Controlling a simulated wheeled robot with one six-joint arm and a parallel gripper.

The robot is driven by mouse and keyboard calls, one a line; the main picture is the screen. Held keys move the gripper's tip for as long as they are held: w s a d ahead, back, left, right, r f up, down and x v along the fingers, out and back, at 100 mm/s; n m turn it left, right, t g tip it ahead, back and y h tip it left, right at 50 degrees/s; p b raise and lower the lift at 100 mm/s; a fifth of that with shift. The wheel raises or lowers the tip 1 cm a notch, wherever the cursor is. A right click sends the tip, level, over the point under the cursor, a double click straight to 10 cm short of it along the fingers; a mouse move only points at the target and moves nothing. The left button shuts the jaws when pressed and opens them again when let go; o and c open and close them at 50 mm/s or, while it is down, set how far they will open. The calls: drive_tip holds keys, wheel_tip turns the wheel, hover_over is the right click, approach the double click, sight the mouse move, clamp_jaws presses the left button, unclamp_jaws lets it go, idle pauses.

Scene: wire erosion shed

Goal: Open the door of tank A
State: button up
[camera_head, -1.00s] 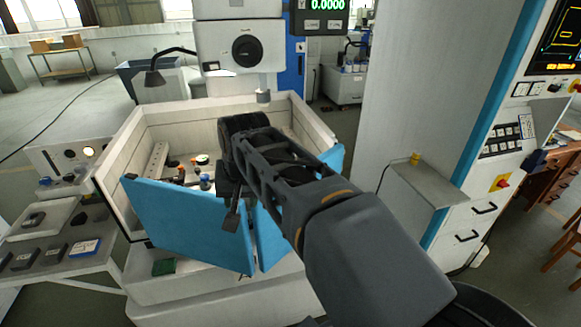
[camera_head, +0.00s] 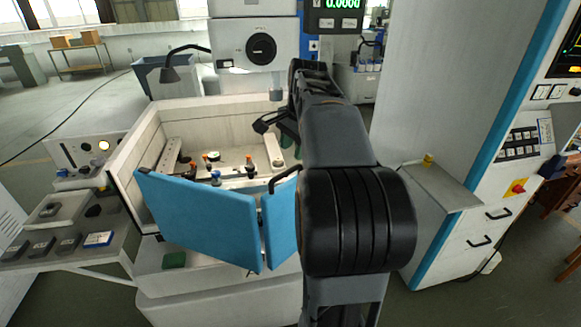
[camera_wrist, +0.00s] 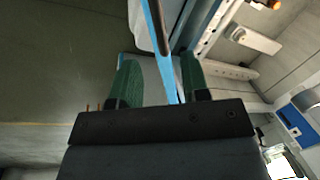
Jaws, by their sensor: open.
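The tank (camera_head: 130,150) is a pale open-topped box with a wide blue door panel (camera_head: 200,218) at its front left. A second blue panel (camera_head: 280,225) meets it at a corner and is partly hidden behind my arm. A dark handle (camera_head: 285,178) shows at this second panel's top. My gripper (camera_wrist: 158,78) is open in the wrist view, with green finger pads apart on either side of a thin blue panel edge (camera_wrist: 160,45). Contact cannot be told. In the head view my arm mostly hides the gripper.
Small fixtures and a rail (camera_head: 172,160) sit inside the tank. The machine head (camera_head: 255,45) hangs above it. A grey cabinet (camera_head: 425,190) stands to the right, and a side table (camera_head: 70,240) with small blocks stands to the left.

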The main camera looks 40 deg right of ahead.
sight(290, 169)
drive_tip(key=f, duration=0.3)
drive_tip(key=w+f, duration=0.1)
drive_tip(key=f, duration=0.3)
drive_tip(key=shift+w, duration=0.2)
clamp_jaws()
idle(0.4)
